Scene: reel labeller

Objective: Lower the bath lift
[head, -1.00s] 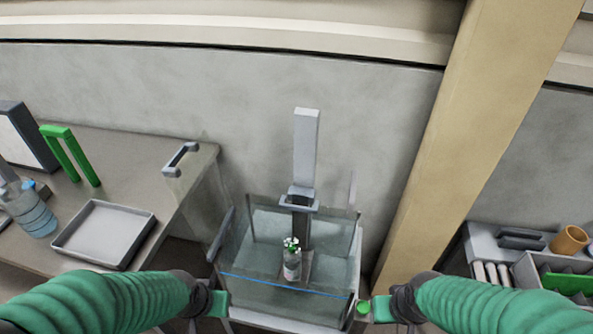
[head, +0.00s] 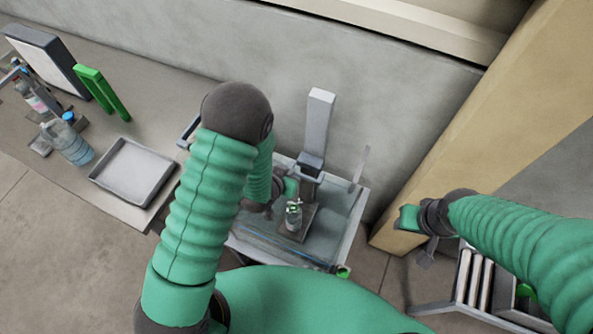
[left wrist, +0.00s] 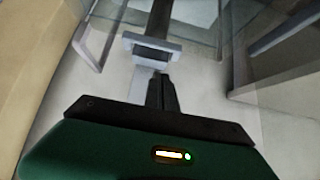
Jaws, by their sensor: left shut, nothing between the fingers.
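The bath lift has a pale upright column (head: 317,130) with a grey bracket handle (head: 310,163) at its foot. Its platform (head: 298,222) is inside a clear-walled tank (head: 351,222), and a small bottle with a green and white top (head: 293,215) stands on it. My left gripper (head: 291,187) reaches over the tank, just left of the handle; its tips are hard to see there. In the left wrist view, its dark fingers (left wrist: 162,92) are shut and empty, close to the bracket handle (left wrist: 152,47); contact cannot be told. My right gripper (head: 407,218) is right of the tank, its fingers unclear.
On the left bench are a grey tray (head: 134,171), a green handled frame (head: 101,93), a blue-tinted jug (head: 68,142) and a panel (head: 45,60). A beige pillar (head: 480,125) stands right of the tank. A rack (head: 474,283) is at lower right.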

